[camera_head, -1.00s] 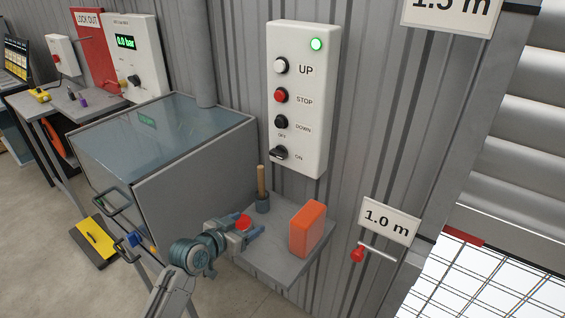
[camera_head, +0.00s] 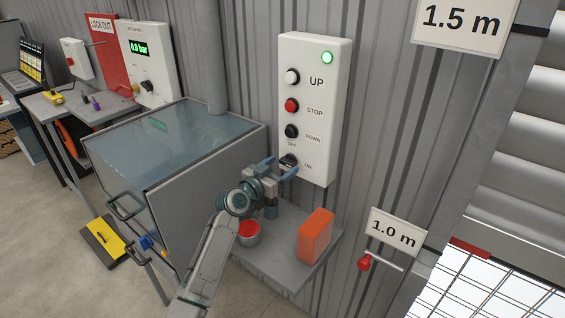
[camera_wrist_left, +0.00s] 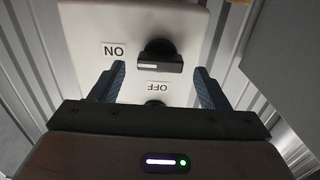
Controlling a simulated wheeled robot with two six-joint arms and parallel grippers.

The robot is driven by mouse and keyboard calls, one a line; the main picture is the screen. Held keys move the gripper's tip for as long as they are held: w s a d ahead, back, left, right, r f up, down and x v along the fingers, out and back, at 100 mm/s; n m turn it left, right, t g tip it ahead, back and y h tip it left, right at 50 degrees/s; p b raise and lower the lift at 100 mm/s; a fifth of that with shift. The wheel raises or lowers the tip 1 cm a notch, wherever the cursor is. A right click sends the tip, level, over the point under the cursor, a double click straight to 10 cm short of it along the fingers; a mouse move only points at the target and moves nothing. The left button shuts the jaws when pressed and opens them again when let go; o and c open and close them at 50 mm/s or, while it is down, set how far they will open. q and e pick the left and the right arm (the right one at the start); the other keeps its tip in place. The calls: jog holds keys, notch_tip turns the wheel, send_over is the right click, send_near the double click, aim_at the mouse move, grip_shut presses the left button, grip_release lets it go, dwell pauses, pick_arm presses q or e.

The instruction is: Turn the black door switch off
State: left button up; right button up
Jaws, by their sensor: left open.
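The black door switch (camera_head: 287,158) is the rotary knob at the bottom of the white control box (camera_head: 318,110), partly hidden by my gripper in the head view. In the left wrist view, the switch (camera_wrist_left: 160,57) shows upside down, its white mark pointing to the ON label (camera_wrist_left: 113,51); the OFF label (camera_wrist_left: 158,87) is beside it. My left gripper (camera_head: 281,166) is open in front of the switch, one finger on either side. In the left wrist view, a gap shows between the knob and each finger. My right gripper is not in view.
Below the box, a grey shelf (camera_head: 275,262) holds an orange block (camera_head: 315,236) and a tin with red contents (camera_head: 249,231). A glass-topped cabinet (camera_head: 170,140) stands left of the arm. A red-handled lever (camera_head: 365,262) is on the wall at the right. STOP and DOWN buttons sit above the switch.

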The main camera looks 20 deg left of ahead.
pick_arm(q)
jog(key=shift+w+d, duration=0.25)
jog(key=shift+w, duration=0.45)
jog(key=c, duration=1)
